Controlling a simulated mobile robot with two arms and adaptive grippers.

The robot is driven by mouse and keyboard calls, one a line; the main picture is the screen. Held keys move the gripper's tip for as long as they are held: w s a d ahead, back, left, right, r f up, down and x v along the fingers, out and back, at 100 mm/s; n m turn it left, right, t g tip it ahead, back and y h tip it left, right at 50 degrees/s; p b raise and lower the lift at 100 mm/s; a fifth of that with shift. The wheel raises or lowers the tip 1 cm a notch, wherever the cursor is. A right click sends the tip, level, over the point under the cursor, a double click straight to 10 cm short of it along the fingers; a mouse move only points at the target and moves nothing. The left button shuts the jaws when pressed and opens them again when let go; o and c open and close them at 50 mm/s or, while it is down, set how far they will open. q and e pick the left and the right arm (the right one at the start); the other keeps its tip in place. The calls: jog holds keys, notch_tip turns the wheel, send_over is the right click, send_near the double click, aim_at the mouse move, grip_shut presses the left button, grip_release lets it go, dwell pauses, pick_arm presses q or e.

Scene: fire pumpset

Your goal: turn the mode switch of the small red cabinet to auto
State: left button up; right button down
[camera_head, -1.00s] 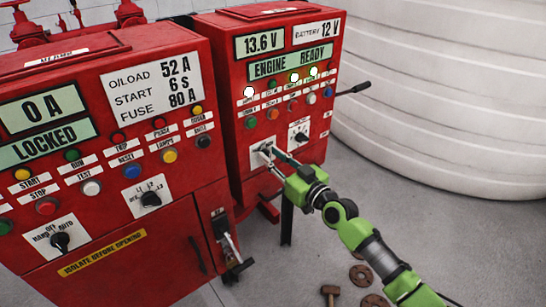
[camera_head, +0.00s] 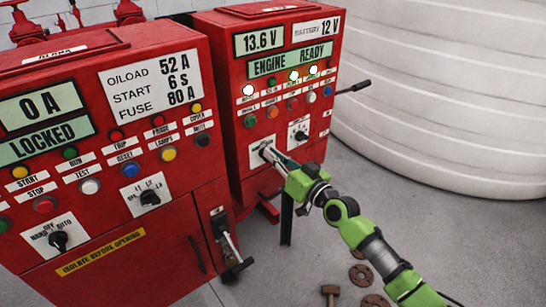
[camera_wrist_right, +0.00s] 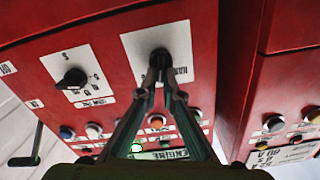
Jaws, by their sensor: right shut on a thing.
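The small red cabinet (camera_head: 237,135) stands at the middle of the head view, right of a larger red cabinet. Its mode switch is a black knob on a white plate (camera_head: 256,158) low on the front panel, largely hidden by my fingers there. In the right wrist view the dark knob (camera_wrist_right: 160,57) shows at my fingertips, on the white plate with partly readable lettering. My right gripper (camera_head: 267,152) is shut on the knob; its fingers converge there in the wrist view (camera_wrist_right: 159,78). The knob's exact pointing is hard to read. My left gripper is not in view.
A second selector switch (camera_head: 298,133) sits right of the mode switch, below rows of buttons and lamps. A black lever (camera_head: 353,88) sticks out from the cabinet's right side. The larger red cabinet (camera_head: 110,165) stands left; a white tank (camera_head: 440,90) stands right.

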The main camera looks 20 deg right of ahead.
jog(key=m, duration=0.5)
jog(key=shift+w+d+f+m+b, duration=0.1)
jog(key=shift+d+f+m+b, duration=0.1)
jog(key=shift+d+m+b, duration=0.15)
dwell(0.3)
jog(key=c, duration=2.2)
grip_release()
jog(key=v, duration=1.2)
jog(key=shift+r, duration=0.1)
